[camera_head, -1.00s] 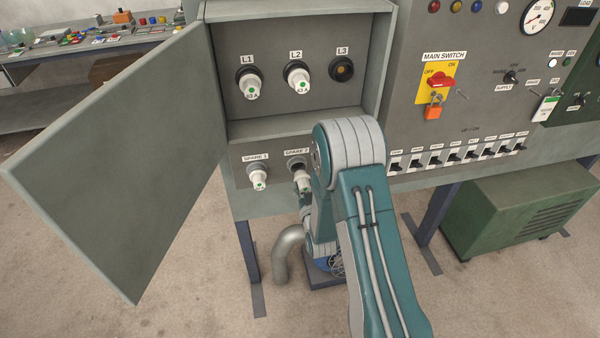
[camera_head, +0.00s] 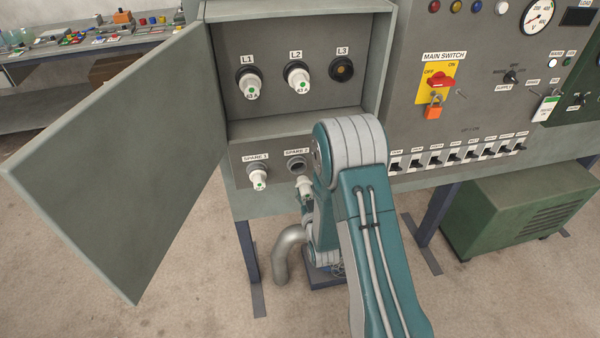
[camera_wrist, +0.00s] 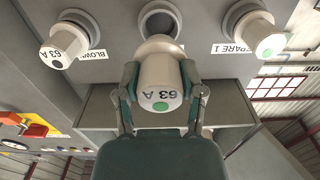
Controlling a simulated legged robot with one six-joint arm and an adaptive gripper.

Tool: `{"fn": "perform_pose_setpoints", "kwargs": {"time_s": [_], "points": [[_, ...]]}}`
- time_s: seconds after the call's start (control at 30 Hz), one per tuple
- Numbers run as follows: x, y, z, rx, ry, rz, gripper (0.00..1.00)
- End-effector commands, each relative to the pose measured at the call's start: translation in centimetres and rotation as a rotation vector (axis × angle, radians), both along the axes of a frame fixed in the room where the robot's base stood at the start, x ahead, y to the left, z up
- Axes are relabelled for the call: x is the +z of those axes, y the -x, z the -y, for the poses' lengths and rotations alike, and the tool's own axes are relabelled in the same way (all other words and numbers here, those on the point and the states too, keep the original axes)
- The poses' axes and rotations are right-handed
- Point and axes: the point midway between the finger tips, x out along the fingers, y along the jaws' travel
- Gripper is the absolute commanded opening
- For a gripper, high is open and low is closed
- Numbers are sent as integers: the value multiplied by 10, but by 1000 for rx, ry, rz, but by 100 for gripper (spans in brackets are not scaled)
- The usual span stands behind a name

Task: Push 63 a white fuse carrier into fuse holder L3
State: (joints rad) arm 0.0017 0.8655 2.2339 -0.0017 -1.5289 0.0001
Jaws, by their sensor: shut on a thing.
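My gripper (camera_wrist: 160,92) is shut on a white fuse carrier (camera_wrist: 160,75) marked 63 A with a green dot. The same carrier (camera_head: 304,185) shows in the head view, just below and in front of the SPARE 2 holder (camera_head: 296,163). That holder shows an empty round opening, also seen behind the carrier in the wrist view (camera_wrist: 160,20). Fuse holder L3 (camera_head: 342,69) is an open dark socket at the upper right of the box. In the head view my arm hides most of my gripper.
White carriers sit in L1 (camera_head: 249,82), L2 (camera_head: 297,77) and SPARE 1 (camera_head: 258,178). In the wrist view, another carrier (camera_wrist: 62,48) with a black dot sits by a partly hidden BLOWN label. The box door (camera_head: 120,160) stands open at left. A ledge (camera_head: 290,125) separates upper and lower holders.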

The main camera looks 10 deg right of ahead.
Motion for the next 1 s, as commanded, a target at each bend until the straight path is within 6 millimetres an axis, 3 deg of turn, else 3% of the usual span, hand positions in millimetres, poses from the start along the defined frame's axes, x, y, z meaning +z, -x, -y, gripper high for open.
{"fn": "perform_pose_setpoints", "kwargs": {"time_s": [0.7,1.0], "points": [[0,36,0,0,0,0,0],[0,38,0,0,0,1,0]]}}
